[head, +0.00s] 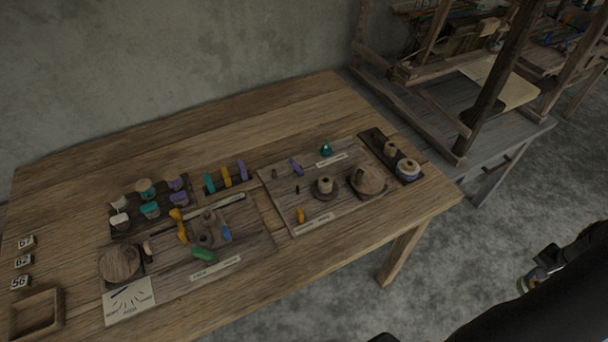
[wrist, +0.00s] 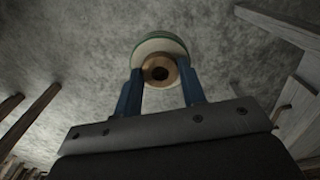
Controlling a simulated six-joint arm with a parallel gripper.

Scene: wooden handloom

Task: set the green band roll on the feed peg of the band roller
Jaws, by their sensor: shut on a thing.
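The green band roll (wrist: 160,43) is in the wrist view, a pale roll with a green edge and a wooden core with a dark hole. My gripper (wrist: 160,82) is shut on it, with a blue finger on each side of the core. In the head view my gripper (head: 535,277) is at the right, over the floor and away from the table; the roll shows only as a small patch. On the right-hand board stand a wooden spool-like post on a round base (head: 325,186) and a round wooden piece (head: 369,181). I cannot tell which is the feed peg.
A dark tray (head: 375,139) at the board's right holds a wooden core (head: 390,149) and a blue-and-white roll (head: 408,170). Several coloured pieces lie on the left board (head: 262,243). A loom frame (head: 490,90) stands behind right. The table's front right corner is bare.

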